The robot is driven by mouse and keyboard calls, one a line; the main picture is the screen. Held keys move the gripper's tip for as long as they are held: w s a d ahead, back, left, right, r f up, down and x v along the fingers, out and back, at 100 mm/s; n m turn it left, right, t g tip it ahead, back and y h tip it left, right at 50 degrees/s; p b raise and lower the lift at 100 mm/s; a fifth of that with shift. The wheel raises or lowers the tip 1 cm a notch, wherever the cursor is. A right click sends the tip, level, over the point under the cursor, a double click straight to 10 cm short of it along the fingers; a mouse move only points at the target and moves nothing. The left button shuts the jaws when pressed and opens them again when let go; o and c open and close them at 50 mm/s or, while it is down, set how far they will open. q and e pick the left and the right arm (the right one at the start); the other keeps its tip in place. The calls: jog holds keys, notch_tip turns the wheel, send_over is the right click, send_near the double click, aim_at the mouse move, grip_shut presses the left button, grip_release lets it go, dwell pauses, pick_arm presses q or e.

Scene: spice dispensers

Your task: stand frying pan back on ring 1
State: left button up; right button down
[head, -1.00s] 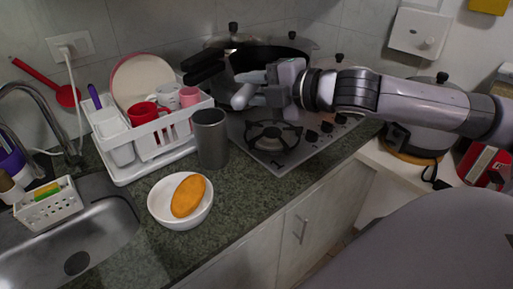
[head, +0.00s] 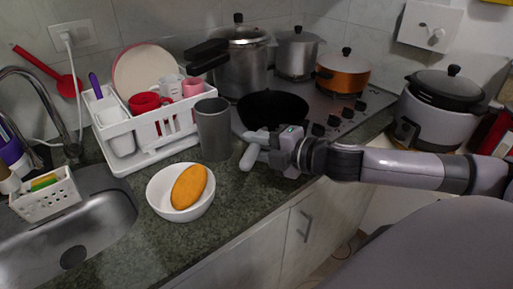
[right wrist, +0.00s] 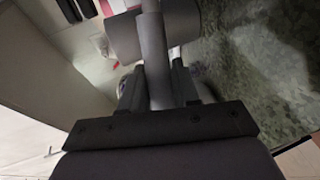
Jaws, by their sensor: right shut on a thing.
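The black frying pan (head: 272,108) is over the front left part of the hob, low in front of the tall pot. It hides the ring under it, and I cannot tell whether its base touches that ring. My right gripper (head: 256,148) is just in front of the pan, at the counter's front side. In the right wrist view a grey bar-like handle (right wrist: 154,60) lies between the fingers of the right gripper (right wrist: 158,88), which is shut on it; I take it as the pan's handle. My left gripper is not in view.
A tall steel pot (head: 241,65) stands behind the pan, with a smaller pot (head: 297,55) and an orange pot (head: 341,75) to the right. A grey cup (head: 212,130) stands close left of my gripper. A white bowl (head: 160,207) and white dish rack (head: 150,147) are further left.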

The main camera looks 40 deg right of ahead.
jog(key=shift+f, duration=0.2)
jog(key=c, duration=0.8)
grip_release()
jog(key=shift+f, duration=0.1)
jog(key=shift+f+b, duration=0.3)
jog(key=shift+b, duration=0.15)
jog(key=shift+s+d, duration=0.2)
jog(key=shift+s, duration=0.2)
jog(key=shift+b+v, duration=0.4)
jog(key=shift+v, duration=0.4)
jog(key=shift+s+r, duration=0.1)
jog(key=shift+s, duration=0.55)
jog(key=shift+p+v, duration=1.25)
jog(key=shift+v, duration=0.5)
jog(key=shift+s+f, duration=0.2)
jog(key=shift+f, duration=0.05)
